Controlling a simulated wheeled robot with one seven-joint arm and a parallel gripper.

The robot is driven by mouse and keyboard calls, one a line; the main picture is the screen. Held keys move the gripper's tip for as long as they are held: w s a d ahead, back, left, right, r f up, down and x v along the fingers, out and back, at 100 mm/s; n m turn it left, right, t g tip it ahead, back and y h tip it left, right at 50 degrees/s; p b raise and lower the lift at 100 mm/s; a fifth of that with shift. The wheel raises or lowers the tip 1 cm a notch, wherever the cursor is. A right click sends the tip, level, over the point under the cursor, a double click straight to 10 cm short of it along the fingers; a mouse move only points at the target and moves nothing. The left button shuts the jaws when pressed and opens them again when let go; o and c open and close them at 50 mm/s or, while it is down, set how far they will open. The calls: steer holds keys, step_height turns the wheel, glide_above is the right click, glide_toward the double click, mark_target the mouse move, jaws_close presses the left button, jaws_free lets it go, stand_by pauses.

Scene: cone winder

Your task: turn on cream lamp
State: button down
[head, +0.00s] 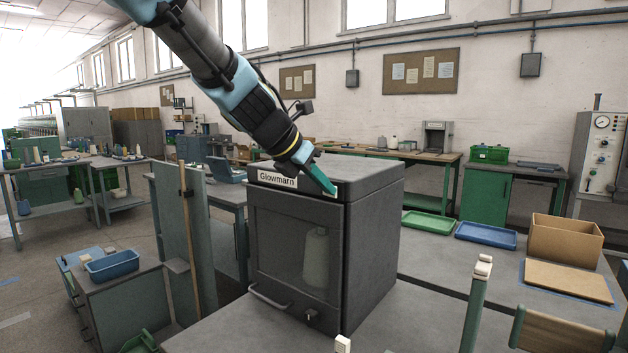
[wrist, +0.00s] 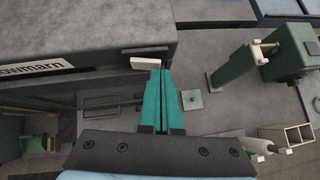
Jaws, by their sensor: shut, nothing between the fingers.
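A dark grey cabinet (head: 375,230) labelled Glowmarn stands on the bench, its windowed door shut. A pale cone (head: 317,258) stands dimly behind the glass, and no glow shows inside. A small cream block (wrist: 145,63) sits at the cabinet's upper front edge, right of the label; I cannot tell whether it is the lamp or its switch. My gripper (head: 333,189) has its teal fingers together and empty at the top right of the cabinet front. In the wrist view the fingertips (wrist: 160,71) are right at the block; I cannot tell whether they touch it.
A door handle (head: 270,299) and a dark knob (head: 312,315) project from the cabinet front. Right of it lie a green tray (head: 429,222), a blue tray (head: 486,235) and a cardboard box (head: 565,240). A green post (head: 476,305) with a cream top rises in front.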

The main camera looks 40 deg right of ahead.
steer(key=shift+d, duration=0.1)
steer(key=shift+d+r+p, duration=0.15)
steer(key=shift+p, duration=0.15)
steer(key=shift+d, duration=0.2)
steer(key=shift+a, duration=0.1)
steer(key=shift+w+a, duration=0.35)
steer(key=shift+w, duration=0.25)
steer(key=shift+a, duration=0.1)
